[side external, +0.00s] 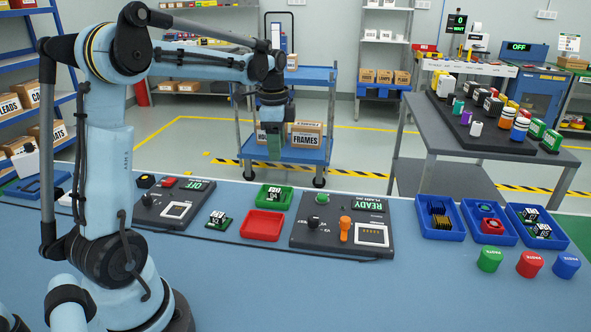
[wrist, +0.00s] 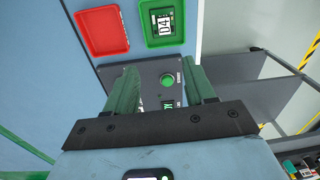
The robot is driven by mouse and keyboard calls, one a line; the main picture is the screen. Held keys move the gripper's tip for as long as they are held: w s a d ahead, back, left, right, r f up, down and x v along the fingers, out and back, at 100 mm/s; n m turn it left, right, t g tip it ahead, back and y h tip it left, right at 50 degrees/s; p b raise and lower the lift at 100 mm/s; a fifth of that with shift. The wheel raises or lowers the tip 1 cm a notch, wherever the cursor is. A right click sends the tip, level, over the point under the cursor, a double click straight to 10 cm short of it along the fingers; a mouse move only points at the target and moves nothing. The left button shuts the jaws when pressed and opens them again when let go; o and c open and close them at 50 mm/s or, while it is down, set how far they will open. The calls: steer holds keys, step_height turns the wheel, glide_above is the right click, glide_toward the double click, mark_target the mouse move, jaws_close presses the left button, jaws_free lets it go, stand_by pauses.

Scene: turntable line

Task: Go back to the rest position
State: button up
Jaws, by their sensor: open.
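My gripper (side external: 274,145) hangs from my raised arm above the blue bench, near its back edge, fingers pointing down. In the wrist view my gripper (wrist: 163,80) shows two green fingers spread apart with nothing held between them. Beyond the fingers lies a dark device with a green button (wrist: 167,82). A red tray (wrist: 103,50) and a green tray (wrist: 148,38) holding a small board lie past it. In the side view, the green tray (side external: 265,204) and the red tray (side external: 263,225) lie flat on the bench, below the gripper and apart from it.
A dark device reading READY (side external: 318,240) and one reading OFF (side external: 148,212) stand on the bench. A loose board (side external: 217,219) lies between them. Several blue trays (side external: 440,236) and green, red and blue caps (side external: 530,264) are at right. A blue cart (side external: 310,152) stands behind.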

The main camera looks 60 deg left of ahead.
steer(key=s+d+n+t, duration=0.3)
steer(key=s+d+n, duration=0.1)
steer(key=d, duration=0.6)
steer(key=s+d+f+n+t, duration=0.1)
steer(key=s+d+n+t, duration=0.2)
steer(key=d, duration=0.7)
steer(key=s+n, duration=0.1)
steer(key=s, duration=0.1)
steer(key=shift+s+d+f+t, duration=0.2)
steer(key=shift+s+t, duration=0.1)
steer(key=shift+s, duration=0.1)
